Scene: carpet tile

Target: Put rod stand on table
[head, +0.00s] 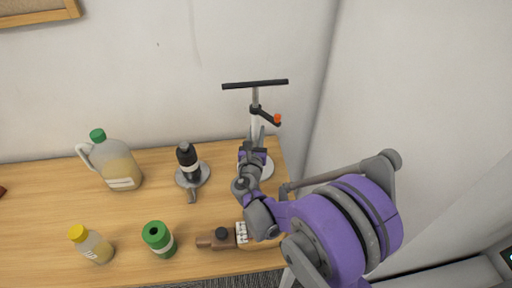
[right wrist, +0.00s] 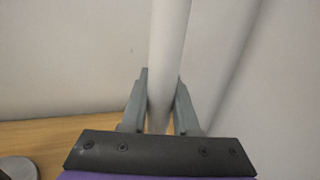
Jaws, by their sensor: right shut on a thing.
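The rod stand (head: 254,98) has an upright pale rod, a black crossbar at the top, a small clamp with an orange knob, and a round grey base (head: 268,168). It stands upright over the back right corner of the wooden table (head: 215,215). My right gripper (head: 256,143) is shut on the rod below the clamp. In the right wrist view the rod (right wrist: 168,50) runs up between the two grey fingers (right wrist: 160,108). My arm hides part of the base, so I cannot tell whether it touches the table. My left gripper is not in view.
A green-capped jug (head: 120,165) and a black device on a round base (head: 190,163) stand to the left. A yellow-capped bottle (head: 95,246), a green canister (head: 158,239) and a brown item (head: 221,239) are near the front edge. Walls close off the back and right.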

